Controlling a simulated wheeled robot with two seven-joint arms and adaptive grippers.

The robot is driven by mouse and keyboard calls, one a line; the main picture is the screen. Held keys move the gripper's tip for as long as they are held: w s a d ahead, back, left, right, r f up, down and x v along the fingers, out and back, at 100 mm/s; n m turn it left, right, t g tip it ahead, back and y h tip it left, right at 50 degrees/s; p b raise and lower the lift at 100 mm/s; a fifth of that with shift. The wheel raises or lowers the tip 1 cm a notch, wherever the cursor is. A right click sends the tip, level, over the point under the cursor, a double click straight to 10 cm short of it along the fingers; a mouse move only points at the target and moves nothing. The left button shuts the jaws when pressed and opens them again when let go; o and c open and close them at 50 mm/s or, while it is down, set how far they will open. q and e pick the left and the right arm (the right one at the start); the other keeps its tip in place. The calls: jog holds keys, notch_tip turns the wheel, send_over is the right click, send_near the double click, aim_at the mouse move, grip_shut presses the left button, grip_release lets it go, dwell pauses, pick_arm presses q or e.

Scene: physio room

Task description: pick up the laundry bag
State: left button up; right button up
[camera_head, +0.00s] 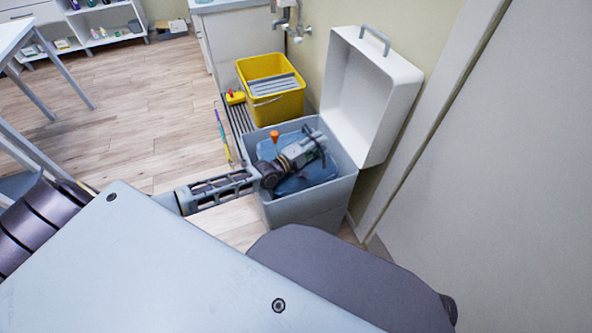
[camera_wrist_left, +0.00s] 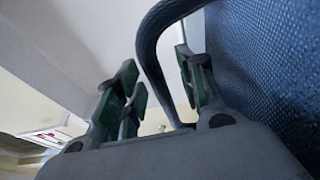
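The blue laundry bag (camera_head: 291,184) lies inside a grey hamper (camera_head: 306,208) whose white lid (camera_head: 372,95) stands open. My left gripper (camera_head: 318,146) is over the bag, inside the hamper's opening, and hides part of it. In the left wrist view, the bag's blue woven side (camera_wrist_left: 263,70) fills the right. A dark grey-blue handle loop (camera_wrist_left: 150,50) arches up and passes between the green-padded fingers of my left gripper (camera_wrist_left: 158,65). The fingers are apart, with gaps visible beside the loop. My right gripper is out of view.
A yellow mop bucket (camera_head: 277,108) stands just behind the hamper, with a yellow item (camera_head: 235,97) beside it. A small orange-topped object (camera_head: 275,135) shows at the hamper's back edge. A wall and door panel (camera_head: 500,170) bound the right.

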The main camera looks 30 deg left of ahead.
pick_arm(q)
jog(key=shift+c, duration=0.4)
grip_shut()
